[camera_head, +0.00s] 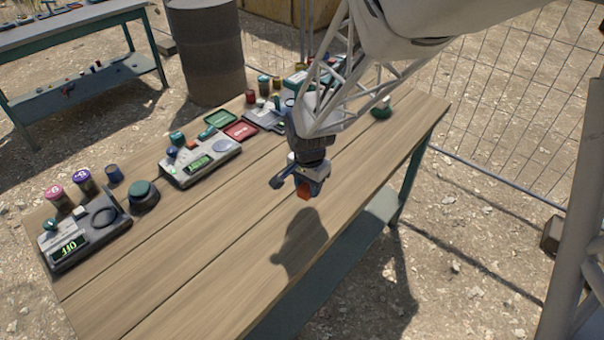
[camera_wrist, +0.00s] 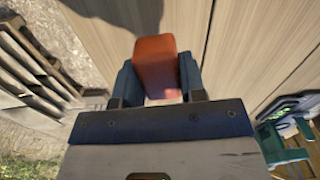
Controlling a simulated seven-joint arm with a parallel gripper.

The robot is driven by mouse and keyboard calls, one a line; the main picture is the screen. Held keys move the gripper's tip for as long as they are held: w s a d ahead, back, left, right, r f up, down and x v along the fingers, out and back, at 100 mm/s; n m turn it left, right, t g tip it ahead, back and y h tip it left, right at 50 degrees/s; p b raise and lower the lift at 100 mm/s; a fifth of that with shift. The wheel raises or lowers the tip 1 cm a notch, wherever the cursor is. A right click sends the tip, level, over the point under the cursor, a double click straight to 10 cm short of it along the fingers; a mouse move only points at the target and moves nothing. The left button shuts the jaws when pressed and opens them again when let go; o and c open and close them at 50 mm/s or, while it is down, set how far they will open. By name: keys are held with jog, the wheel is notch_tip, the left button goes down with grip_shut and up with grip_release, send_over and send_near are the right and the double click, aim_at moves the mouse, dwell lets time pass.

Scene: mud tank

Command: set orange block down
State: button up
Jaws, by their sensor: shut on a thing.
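The orange block (camera_wrist: 157,66) is between the two fingers of my gripper (camera_wrist: 159,80) in the wrist view, which is shut on it. In the head view the orange block (camera_head: 304,193) shows below my gripper (camera_head: 303,186), near the front middle of the wooden table (camera_head: 230,235). The gripper's shadow falls on the planks, apart from it and toward the front edge, so the block appears held above the tabletop. The exact height cannot be told. The gripper hides part of the block.
Two devices with displays, a scale at left (camera_head: 80,235) and one near the middle (camera_head: 200,160), stand along the back of the table. Coloured cans, a green tray (camera_head: 220,119) and a red tray (camera_head: 241,131) are also there. The front planks are clear.

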jog(key=s+d+m, duration=0.1)
jog(key=s+d, duration=0.1)
jog(key=s, duration=1.3)
jog(key=shift+r, duration=0.15)
send_over(300, 204)
jog(key=shift+f, duration=0.75)
dwell(0.3)
jog(key=shift+f, duration=1.75)
jog(key=shift+f, duration=0.15)
jog(key=o, duration=0.9)
